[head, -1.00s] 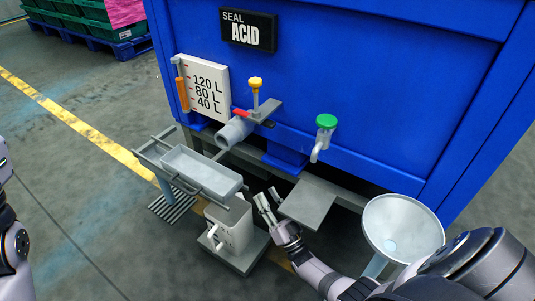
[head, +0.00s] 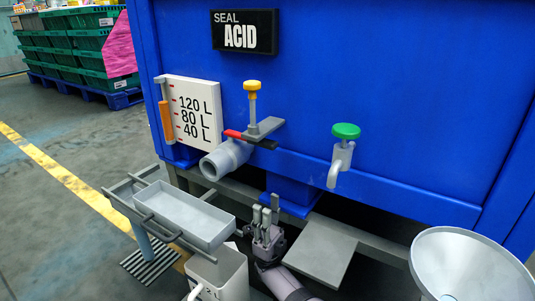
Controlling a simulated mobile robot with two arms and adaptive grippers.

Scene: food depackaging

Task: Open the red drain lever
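The red drain lever (head: 233,134) is a short handle on top of the grey drain pipe (head: 225,160), on the front of the blue tank (head: 370,70). A grey plate (head: 265,129) and a yellow-topped stem (head: 253,98) are right beside it. My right gripper (head: 265,212) is below the pipe and a little to its right, with its fingers pointing up. The fingers look apart and hold nothing. It is clear of the lever and the pipe. My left gripper is not in view.
A green-knobbed tap (head: 345,150), a grey shelf plate (head: 320,250) and a large funnel (head: 470,260) are at right. A level gauge (head: 190,112) hangs on the tank.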

